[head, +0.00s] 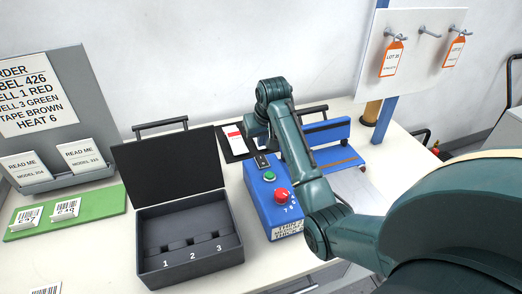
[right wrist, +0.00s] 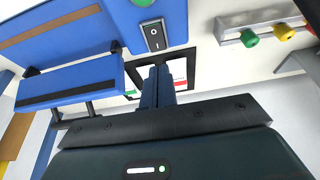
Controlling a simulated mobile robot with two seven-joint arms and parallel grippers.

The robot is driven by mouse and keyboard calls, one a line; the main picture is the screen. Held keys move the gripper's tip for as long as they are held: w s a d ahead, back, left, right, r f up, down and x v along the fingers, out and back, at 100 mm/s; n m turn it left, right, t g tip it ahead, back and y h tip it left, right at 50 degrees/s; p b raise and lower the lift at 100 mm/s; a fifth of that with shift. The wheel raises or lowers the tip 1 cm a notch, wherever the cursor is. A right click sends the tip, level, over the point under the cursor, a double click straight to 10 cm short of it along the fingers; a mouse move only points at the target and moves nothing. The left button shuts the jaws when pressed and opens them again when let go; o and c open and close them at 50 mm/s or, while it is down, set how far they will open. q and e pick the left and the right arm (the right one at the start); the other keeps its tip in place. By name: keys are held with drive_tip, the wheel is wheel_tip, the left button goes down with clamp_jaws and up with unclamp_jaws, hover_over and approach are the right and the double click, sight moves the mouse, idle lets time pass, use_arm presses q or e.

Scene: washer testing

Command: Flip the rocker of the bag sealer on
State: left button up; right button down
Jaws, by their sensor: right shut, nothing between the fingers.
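A blue box (head: 262,200) with a green button and a red knob stands right of the black case. Its black rocker (head: 262,161) is on the far part of its top. The rocker (right wrist: 154,35) also shows in the right wrist view, with white marks; I cannot tell which side is pressed. My right gripper (right wrist: 158,72) is shut and empty, its fingertips close to the end of the rocker; I cannot tell whether they touch. In the head view the fingertips are largely hidden by my arm. A blue sealer-like unit (head: 328,132) stands to the right. My left gripper is not in view.
An open black case (head: 190,268) with numbered slots stands left of the blue box. A dark tray (head: 227,147) with a red-and-white card lies behind the box. A green mat (head: 90,208) is at the left. A blue post (head: 386,115) and tag board (head: 420,65) rise at the right.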

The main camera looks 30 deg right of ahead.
sight(259, 156)
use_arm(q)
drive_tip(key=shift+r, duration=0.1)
use_arm(e)
drive_tip(key=x, duration=0.5)
drive_tip(key=shift+s+a+f, duration=0.1)
drive_tip(key=shift+s+f, duration=0.1)
drive_tip(key=shift+f, duration=0.25)
drive_tip(key=shift+w+f, duration=0.2)
drive_tip(key=shift+s+r, duration=0.2)
drive_tip(key=shift+s, duration=0.1)
drive_tip(key=shift+w+f, duration=0.1)
drive_tip(key=shift+w, duration=0.05)
drive_tip(key=shift+s+a, duration=0.2)
drive_tip(key=shift+s, duration=0.55)
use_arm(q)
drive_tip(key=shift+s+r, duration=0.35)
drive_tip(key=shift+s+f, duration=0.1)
